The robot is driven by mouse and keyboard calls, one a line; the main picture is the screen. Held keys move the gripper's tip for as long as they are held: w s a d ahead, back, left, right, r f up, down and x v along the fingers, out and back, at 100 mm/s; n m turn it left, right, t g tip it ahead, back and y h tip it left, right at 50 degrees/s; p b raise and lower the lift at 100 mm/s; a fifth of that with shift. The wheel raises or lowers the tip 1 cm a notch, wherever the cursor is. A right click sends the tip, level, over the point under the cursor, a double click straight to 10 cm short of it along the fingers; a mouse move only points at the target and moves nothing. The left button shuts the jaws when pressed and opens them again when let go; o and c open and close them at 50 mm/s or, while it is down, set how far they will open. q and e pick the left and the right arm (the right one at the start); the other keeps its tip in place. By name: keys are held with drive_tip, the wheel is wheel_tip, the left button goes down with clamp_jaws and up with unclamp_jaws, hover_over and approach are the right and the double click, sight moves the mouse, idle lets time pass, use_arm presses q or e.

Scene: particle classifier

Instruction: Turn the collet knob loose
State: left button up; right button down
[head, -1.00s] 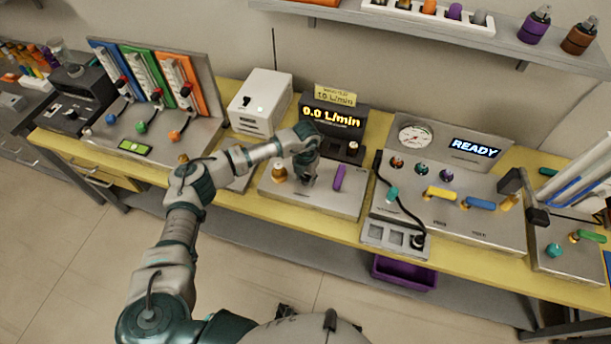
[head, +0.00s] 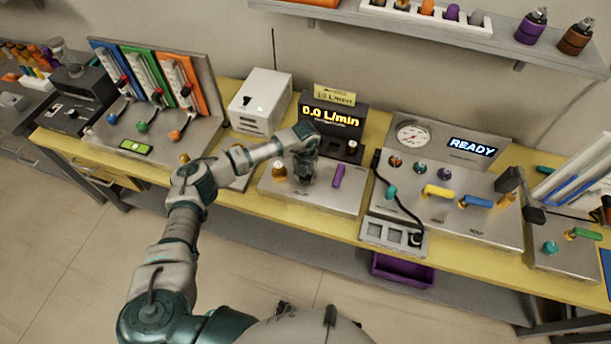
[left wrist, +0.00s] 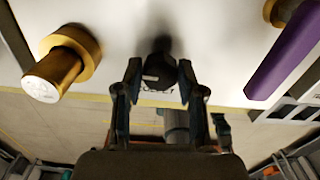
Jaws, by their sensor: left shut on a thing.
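My left gripper (head: 304,178) reaches down over the grey plate (head: 275,192) in front of the flow display. In the left wrist view its two fingers (left wrist: 159,76) are shut on a small dark knob (left wrist: 158,70), one finger on each side. I take this as the collet knob; in the head view the gripper hides it. A brass knob with a white cap (left wrist: 62,68) stands to its left, also seen in the head view (head: 278,171). A purple lever (head: 338,176) stands to its right. My right gripper is not in view.
The flow display (head: 332,118) reads 0.0 L/min behind the plate. A white box (head: 260,100) stands at back left. A panel with a gauge (head: 411,134) and a READY screen (head: 472,147) is to the right. A purple bin (head: 403,271) sits below the bench.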

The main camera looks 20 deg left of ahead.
use_arm(q)
drive_tip(key=o, duration=1.1)
drive_tip(key=shift+w+f, duration=0.1)
drive_tip(key=shift+w, duration=0.05)
drive_tip(key=shift+o, duration=0.2)
wheel_tip(320, 180, up, 12)
